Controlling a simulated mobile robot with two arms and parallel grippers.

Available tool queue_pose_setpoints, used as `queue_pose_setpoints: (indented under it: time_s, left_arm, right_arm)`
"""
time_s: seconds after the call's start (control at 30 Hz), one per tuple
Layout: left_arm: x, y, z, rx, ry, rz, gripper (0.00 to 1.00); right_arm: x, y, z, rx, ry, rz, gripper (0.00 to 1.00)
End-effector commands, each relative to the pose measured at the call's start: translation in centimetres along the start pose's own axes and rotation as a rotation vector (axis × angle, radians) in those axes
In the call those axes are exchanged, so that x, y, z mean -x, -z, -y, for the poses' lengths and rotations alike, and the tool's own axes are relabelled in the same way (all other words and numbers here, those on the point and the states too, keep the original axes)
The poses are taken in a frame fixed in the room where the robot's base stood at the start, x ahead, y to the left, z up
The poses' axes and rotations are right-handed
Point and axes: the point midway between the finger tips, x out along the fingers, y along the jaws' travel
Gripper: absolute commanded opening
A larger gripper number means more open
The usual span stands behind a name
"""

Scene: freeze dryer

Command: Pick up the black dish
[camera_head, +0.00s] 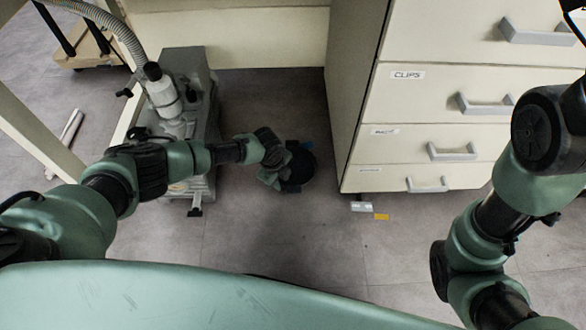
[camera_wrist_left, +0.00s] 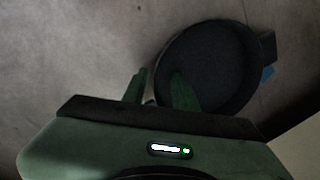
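The black dish (camera_wrist_left: 222,62) is a round, shallow, dark vessel on the grey floor in the left wrist view. In the head view the dish (camera_head: 304,166) is a dark round shape partly hidden by my left gripper, beside the drawer cabinet. My left gripper (camera_wrist_left: 159,90) has its two green fingers apart. One finger overlaps the dish's inside and the other lies outside its near-left rim, with a gap between them. I cannot tell whether either finger touches the dish. My right arm shows at the right of the head view, but its gripper does not.
The drawer cabinet (camera_head: 436,110) stands right of the dish. A grey pump-like machine (camera_head: 187,75) stands to the left, close to my left arm. A small blue thing (camera_wrist_left: 267,74) lies beside the dish. A white and an orange piece (camera_head: 381,217) lie near the cabinet. Front floor is clear.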

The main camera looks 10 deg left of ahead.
Motion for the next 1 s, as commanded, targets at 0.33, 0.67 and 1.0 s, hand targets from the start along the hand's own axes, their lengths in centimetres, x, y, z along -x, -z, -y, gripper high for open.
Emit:
queue_pose_setpoints:
  time_s: [0.33,0.67,1.0]
  left_arm:
    - [0.02,0.02,0.00,0.000,0.000,0.000,0.00]
    - [0.02,0.02,-0.01,0.000,0.000,-0.001,0.00]
    - [0.01,0.02,-0.02,0.000,0.000,-0.001,0.00]
  right_arm:
    - [0.00,-0.02,0.00,0.000,0.000,0.000,0.61]
    - [0.01,-0.02,0.01,0.000,0.000,0.000,0.61]
    - [0.02,-0.02,0.01,-0.001,0.000,0.000,0.61]
